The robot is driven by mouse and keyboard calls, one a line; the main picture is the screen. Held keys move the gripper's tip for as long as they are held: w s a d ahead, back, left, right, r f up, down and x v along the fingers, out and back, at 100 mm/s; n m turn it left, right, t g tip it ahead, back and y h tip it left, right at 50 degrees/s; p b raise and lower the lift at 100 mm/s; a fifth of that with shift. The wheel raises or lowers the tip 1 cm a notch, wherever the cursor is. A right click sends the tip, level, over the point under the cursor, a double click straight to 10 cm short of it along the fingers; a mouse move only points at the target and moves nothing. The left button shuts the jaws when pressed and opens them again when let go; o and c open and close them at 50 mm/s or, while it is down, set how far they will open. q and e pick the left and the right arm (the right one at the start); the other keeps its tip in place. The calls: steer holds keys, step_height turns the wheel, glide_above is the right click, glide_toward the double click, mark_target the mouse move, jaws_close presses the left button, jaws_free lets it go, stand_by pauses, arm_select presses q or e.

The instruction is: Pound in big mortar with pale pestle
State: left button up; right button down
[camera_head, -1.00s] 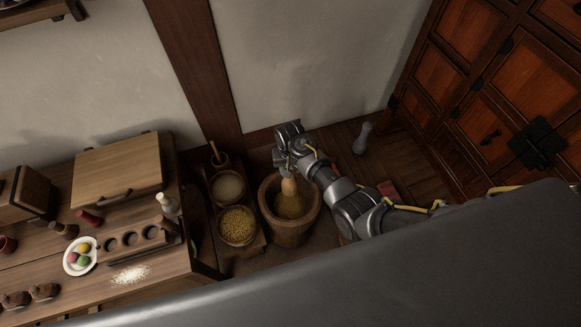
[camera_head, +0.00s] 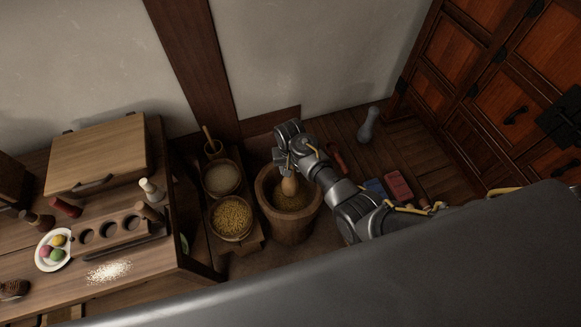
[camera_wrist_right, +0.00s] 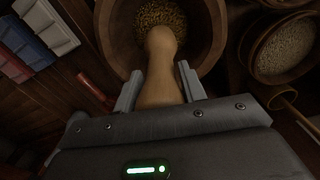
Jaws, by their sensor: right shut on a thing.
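The big mortar (camera_head: 290,231) is a wide wooden tub standing on the floor, with yellowish grain inside. The pale pestle (camera_head: 289,186) has its rounded head down inside the mortar. My right gripper (camera_head: 284,162) is shut on the pestle above the mortar. In the right wrist view the pestle (camera_wrist_right: 157,78) stands between the two fingers of the gripper (camera_wrist_right: 157,84) and points into the mortar (camera_wrist_right: 207,48). Its end is over or against the grain; I cannot tell if it touches. My left gripper is not in view.
Left of the mortar stand a bowl of yellow grain (camera_head: 232,219), a bowl of pale grain (camera_head: 222,179) and a small pot with a stick (camera_head: 213,148). A workbench (camera_head: 190,275) stands left. A grey pestle-shaped object (camera_head: 368,126) and red block (camera_head: 398,186) stand right.

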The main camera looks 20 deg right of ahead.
steer(key=shift+r, duration=0.1)
step_height(320, 180, down, 7)
steer(key=b, duration=0.4)
steer(key=shift+r, duration=0.2)
steer(key=shift+f, duration=0.15)
steer(key=shift+f, duration=0.25)
